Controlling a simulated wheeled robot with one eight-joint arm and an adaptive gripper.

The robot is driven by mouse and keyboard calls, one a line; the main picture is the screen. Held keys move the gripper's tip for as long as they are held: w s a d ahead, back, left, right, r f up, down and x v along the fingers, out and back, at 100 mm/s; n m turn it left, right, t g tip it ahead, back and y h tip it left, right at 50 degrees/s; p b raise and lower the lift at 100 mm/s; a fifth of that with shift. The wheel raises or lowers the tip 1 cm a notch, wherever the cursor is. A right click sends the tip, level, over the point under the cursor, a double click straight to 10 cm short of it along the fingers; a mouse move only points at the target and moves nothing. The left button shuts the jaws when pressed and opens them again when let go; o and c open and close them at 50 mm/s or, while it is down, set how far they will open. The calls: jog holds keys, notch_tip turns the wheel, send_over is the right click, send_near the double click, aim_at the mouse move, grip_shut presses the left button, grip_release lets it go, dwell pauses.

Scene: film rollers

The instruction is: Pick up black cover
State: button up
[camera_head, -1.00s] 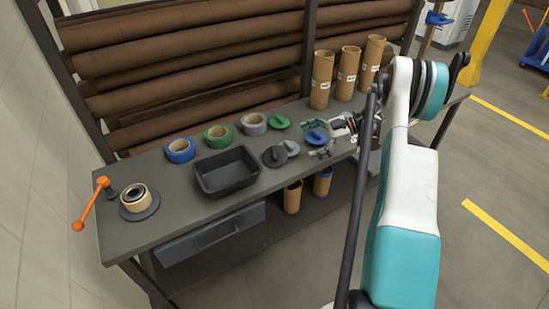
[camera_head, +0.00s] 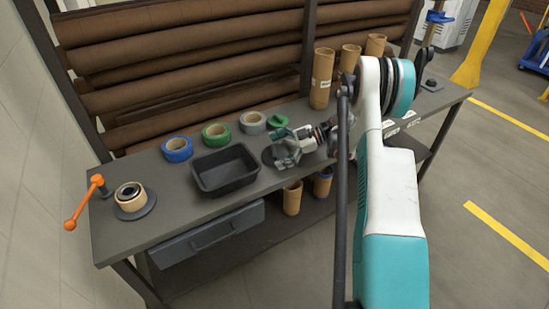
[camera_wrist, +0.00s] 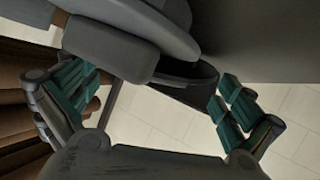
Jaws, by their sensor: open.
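The black cover (camera_head: 268,157) lies on the workbench just right of the black tray, partly hidden by my gripper. My gripper (camera_head: 279,148) reaches in from the right, low over the bench at the cover, with its fingers spread. In the wrist view my gripper (camera_wrist: 155,105) is open, its green-padded fingers apart with nothing clamped between them. A dark round cover with a raised block-like grip (camera_wrist: 110,47) fills the upper part there; I cannot tell whether it is the black or the grey one. The grey and blue covers are hidden in the head view.
The black tray (camera_head: 225,171) stands left of my gripper. Blue (camera_head: 177,149), green (camera_head: 215,134) and grey (camera_head: 253,122) tape rolls and a green cover (camera_head: 278,120) lie behind. Cardboard tubes (camera_head: 322,79) stand at the back. A tape roll on a round base (camera_head: 131,197) is far left.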

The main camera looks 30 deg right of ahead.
aim_at(275, 150)
jog(key=shift+w+a+f, duration=0.1)
jog(key=shift+a, duration=0.1)
jog(key=shift+c, duration=0.2)
jog(key=c, duration=1)
notch_tip(275, 150, up, 20)
jog(key=p, duration=0.6)
jog(key=a+r+m+t+h, duration=0.1)
jog(key=a+m+t+h, duration=0.3)
jog(key=a, duration=0.9)
jog(key=s+a+r+m+t+h, duration=0.1)
jog(key=s+a+m, duration=0.1)
jog(key=s+a+r+m+t+h, duration=0.1)
jog(key=s+a+r+m+h, duration=0.1)
jog(key=s+a+r+m+t+h, duration=0.1)
jog(key=s+a, duration=0.1)
jog(key=shift+r+m, duration=0.2)
jog(key=shift+m, duration=0.2)
